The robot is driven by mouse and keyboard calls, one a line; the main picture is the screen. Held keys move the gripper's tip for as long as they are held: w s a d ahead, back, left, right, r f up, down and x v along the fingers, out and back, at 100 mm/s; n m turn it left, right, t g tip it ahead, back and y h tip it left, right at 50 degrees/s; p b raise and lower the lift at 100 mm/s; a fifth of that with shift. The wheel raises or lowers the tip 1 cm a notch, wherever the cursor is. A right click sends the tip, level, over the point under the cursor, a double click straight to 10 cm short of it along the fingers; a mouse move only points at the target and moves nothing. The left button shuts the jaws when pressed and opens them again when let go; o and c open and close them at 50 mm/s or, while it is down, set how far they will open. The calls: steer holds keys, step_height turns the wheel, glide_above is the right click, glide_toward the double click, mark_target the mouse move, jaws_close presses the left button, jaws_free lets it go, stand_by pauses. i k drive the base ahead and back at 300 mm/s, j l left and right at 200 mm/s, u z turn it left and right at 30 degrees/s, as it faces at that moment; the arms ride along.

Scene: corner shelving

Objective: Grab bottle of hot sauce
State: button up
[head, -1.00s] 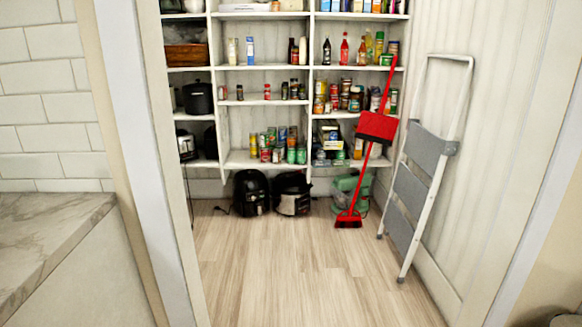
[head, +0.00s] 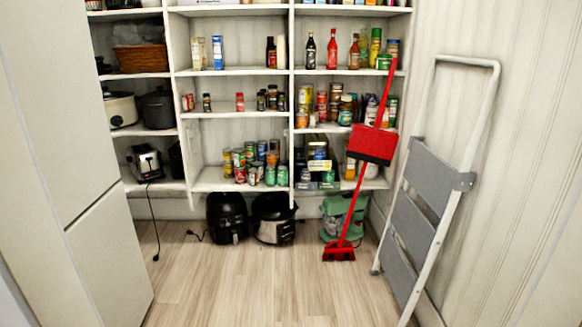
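Two red bottles stand upright on a shelf in the right bay of the white shelving: one red bottle (head: 332,50) and a second red bottle (head: 354,52) to its right. Their labels are too small to read, so I cannot tell which one is hot sauce. A dark bottle (head: 311,50) stands to their left, and yellow and green bottles (head: 375,47) stand to their right. Another dark bottle with a red part (head: 270,52) stands in the middle bay at a similar height. My gripper is not in view.
A red broom and dustpan (head: 373,145) lean before the right bay. A folded step ladder (head: 425,190) leans on the right wall. Black appliances (head: 227,218) and a green mixer (head: 343,217) stand on the floor below. A white cabinet (head: 100,240) stands at left. The middle floor (head: 250,285) is clear.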

mark_target(332, 49)
steer(key=i+l, duration=0.15)
steer(key=i, duration=0.3)
steer(key=i+l, duration=0.2)
steer(key=i, duration=0.25)
steer(key=i+l, duration=0.15)
steer(key=i, duration=0.3)
steer(key=i+l, duration=0.3)
steer(key=i, duration=0.15)
steer(key=i+l, duration=0.3)
steer(key=i, duration=0.15)
steer(key=i+l, duration=0.3)
steer(key=i, duration=0.15)
